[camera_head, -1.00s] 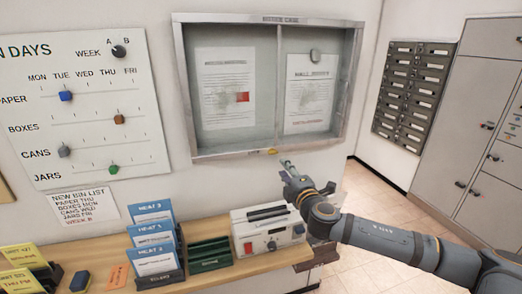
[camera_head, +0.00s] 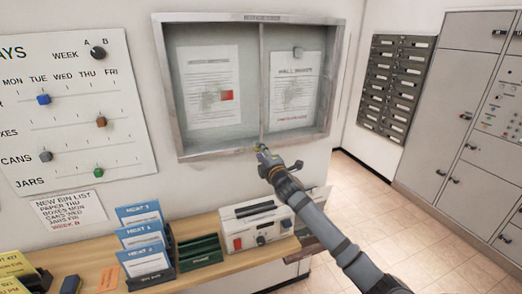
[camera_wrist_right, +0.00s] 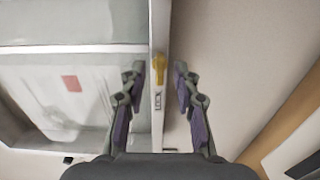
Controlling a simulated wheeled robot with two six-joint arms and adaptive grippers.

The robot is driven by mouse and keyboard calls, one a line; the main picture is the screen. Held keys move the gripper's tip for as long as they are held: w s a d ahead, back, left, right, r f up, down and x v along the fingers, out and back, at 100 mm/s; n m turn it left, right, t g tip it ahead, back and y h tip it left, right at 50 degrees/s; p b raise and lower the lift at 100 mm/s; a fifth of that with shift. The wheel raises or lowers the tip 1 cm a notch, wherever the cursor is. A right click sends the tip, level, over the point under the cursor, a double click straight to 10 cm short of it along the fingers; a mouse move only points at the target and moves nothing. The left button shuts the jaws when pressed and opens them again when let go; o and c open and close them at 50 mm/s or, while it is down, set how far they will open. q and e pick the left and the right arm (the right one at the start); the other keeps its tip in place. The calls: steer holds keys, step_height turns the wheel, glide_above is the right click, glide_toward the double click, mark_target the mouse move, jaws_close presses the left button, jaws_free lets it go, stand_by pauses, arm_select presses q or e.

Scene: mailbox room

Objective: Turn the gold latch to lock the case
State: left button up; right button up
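The notice case (camera_head: 182,120) hangs on the wall with a grey frame and two glass panes. Its gold latch (camera_wrist_right: 158,66) sits on the bottom frame, above the word LOCK in the right wrist view. My right gripper (camera_head: 261,150) is at the bottom middle of the case and covers the latch in the head view. In the right wrist view the right gripper (camera_wrist_right: 157,68) is open. Its fingers stand on either side of the frame edge, with the latch between the tips and a gap on both sides. My left gripper is not in view.
Below the case is a wooden shelf (camera_head: 208,275) with blue leaflets (camera_head: 147,262), a green tray (camera_head: 199,251) and a white box with a dark handle (camera_head: 252,226). A sliding-marker board (camera_head: 75,125) hangs at left. Dark mailboxes (camera_head: 393,85) and grey lockers stand at right.

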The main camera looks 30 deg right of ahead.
steer(key=shift+w, duration=0.15)
steer(key=shift+c, duration=0.3)
jaws_close()
steer(key=shift+d+f+m, duration=0.1)
steer(key=shift+m, duration=0.3)
steer(key=m+b, duration=0.6)
steer(key=m, duration=1.1)
steer(key=shift+f, duration=0.1)
steer(key=shift+m, duration=0.3)
